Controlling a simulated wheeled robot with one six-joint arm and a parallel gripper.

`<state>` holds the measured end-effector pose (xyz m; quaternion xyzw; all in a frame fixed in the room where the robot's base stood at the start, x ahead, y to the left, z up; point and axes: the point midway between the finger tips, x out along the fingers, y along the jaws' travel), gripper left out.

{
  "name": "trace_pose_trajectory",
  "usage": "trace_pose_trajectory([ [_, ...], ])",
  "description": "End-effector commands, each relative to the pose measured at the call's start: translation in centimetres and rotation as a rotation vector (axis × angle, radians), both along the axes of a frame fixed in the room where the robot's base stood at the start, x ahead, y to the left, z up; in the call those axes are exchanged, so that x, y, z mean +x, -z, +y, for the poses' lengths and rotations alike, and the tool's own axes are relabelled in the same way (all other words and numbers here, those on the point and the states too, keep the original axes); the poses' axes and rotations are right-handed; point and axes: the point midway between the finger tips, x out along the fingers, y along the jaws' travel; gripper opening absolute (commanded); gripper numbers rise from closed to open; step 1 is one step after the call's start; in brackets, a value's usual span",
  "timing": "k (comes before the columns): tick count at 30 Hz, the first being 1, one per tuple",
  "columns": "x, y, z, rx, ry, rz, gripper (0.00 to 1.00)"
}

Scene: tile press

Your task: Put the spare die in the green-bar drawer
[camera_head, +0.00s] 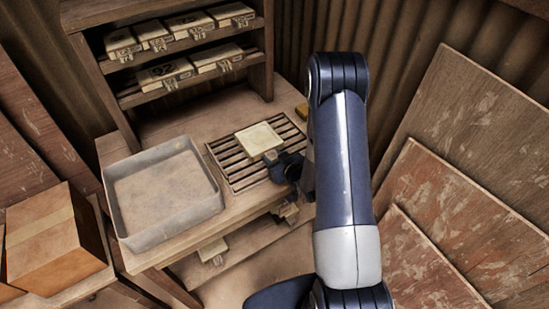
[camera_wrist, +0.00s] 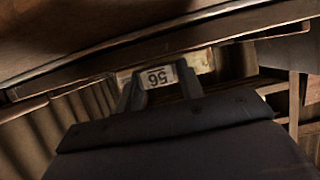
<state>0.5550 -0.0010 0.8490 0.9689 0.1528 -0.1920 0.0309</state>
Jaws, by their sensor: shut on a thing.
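My gripper (camera_wrist: 160,90) is shut on a cream block-like thing with a plate marked 56 (camera_wrist: 158,77), upside down in the wrist view. It looks like a die, but I cannot tell if it is the spare one. In the head view my gripper is low at the table's front edge, partly hidden by my arm; part of a similar block (camera_head: 289,212) shows just below it. Another cream block with a metal holder (camera_head: 212,250) shows under the table edge. No green bar can be made out, and I cannot pick out the green-bar drawer.
A grey tray (camera_head: 118,205) sits on the table, left of a slatted rack (camera_head: 230,165) bearing a cream tile (camera_head: 259,139). A shelf unit (camera_head: 150,98) behind holds several numbered dies. A cardboard box (camera_head: 50,240) stands left; wooden boards (camera_head: 475,120) lean at right.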

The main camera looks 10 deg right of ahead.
Motion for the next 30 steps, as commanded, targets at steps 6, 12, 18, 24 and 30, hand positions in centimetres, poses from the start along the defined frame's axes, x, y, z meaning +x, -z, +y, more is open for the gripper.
trace_pose_trajectory([
  [6, 0.0, 0.2, 0.0, 0.0, 0.0, 0.0, 0.43],
  [12, 0.0, 0.2, 0.0, 0.0, 0.0, 0.0, 0.58],
  [18, 0.0, 0.2, 0.0, 0.0, 0.0, 0.0, 0.58],
  [24, -0.5, -0.2, -0.3, 0.0, 0.002, 0.001, 0.58],
  [30, -3.8, -1.5, -1.4, 0.0, 0.004, 0.001, 0.58],
])
